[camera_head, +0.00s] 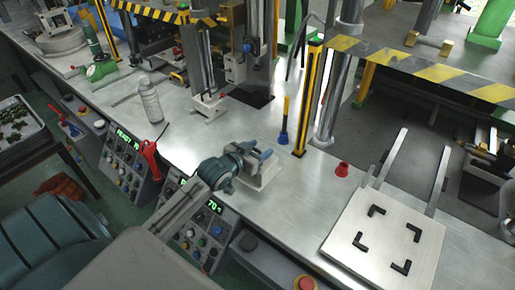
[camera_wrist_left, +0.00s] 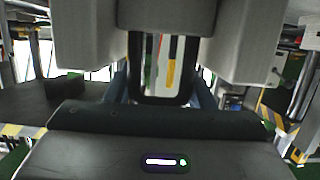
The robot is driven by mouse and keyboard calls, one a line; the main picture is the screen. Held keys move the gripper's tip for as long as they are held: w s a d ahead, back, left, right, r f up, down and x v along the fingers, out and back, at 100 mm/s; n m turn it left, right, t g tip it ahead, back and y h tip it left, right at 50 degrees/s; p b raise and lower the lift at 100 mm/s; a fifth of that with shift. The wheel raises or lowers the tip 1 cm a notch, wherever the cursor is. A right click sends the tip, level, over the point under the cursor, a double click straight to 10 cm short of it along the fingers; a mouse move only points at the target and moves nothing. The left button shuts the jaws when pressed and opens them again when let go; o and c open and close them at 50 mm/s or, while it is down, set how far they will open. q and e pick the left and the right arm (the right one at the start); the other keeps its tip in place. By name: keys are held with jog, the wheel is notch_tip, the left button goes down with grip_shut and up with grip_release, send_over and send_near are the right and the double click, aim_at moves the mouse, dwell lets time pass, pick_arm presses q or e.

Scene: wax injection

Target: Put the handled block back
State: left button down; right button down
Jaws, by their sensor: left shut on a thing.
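The handled block (camera_head: 268,178) is pale and sits low over the steel bench in the middle of the head view. My left gripper (camera_head: 261,158) is over it and shut on its upper part. The fingers and wrist hide much of the block and its handle. I cannot tell whether its underside touches the bench. In the left wrist view, large pale grey shapes and a dark frame fill the upper middle. My right gripper is in neither view.
A white plate (camera_head: 346,236) with black corner marks and two long bars lies at the right. A red cup (camera_head: 342,169), a blue-and-yellow tool (camera_head: 283,127) and a striped post (camera_head: 308,98) stand nearby. A clear bottle (camera_head: 151,101) stands at the left. Control panels (camera_head: 120,161) line the front edge.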

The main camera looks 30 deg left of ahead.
pick_arm(q)
jog(key=shift+w+a, duration=0.9)
jog(key=shift+w, duration=0.2)
notch_tip(320, 180, down, 3)
jog(key=shift+r+p, duration=0.15)
jog(key=shift+p, duration=0.6)
jog(key=shift+f, duration=0.45)
jog(key=c, duration=0.7)
grip_release()
jog(key=shift+s+f, duration=0.1)
jog(key=shift+f, duration=0.1)
jog(key=shift+o, duration=0.3)
jog(key=shift+d, duration=0.1)
